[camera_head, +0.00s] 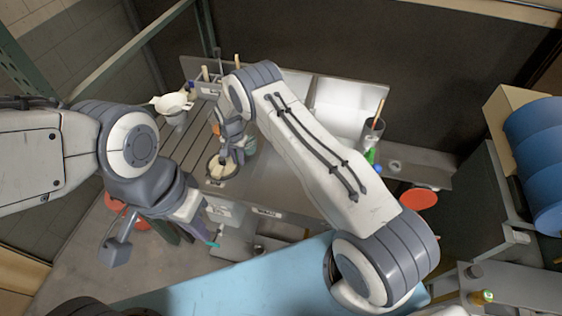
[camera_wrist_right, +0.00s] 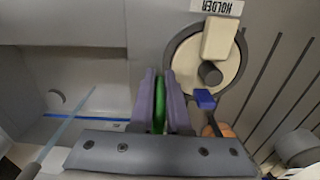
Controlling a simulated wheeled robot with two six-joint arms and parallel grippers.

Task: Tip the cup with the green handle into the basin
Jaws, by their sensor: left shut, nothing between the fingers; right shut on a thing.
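My right gripper (camera_wrist_right: 160,105) is shut on a thin green piece (camera_wrist_right: 159,101), apparently the green handle, seen edge-on between the purple fingers. The cup's body cannot be made out behind the fingers. In the head view my right gripper (camera_head: 236,154) is low over the counter beside a round pot and is mostly covered by its own arm. The pale basin (camera_head: 338,122) is sunk in the counter to the right of this arm. My left gripper (camera_head: 203,222) hangs in front of the counter, shut and empty, away from the cup.
The round pot (camera_head: 215,171) with a beige piece sits close to the right gripper, and shows in the wrist view (camera_wrist_right: 240,74). A blue-handled tool (camera_wrist_right: 205,99) is near. A dark container (camera_head: 372,131) with a wooden stick and a green item (camera_head: 371,156) stand right of the basin.

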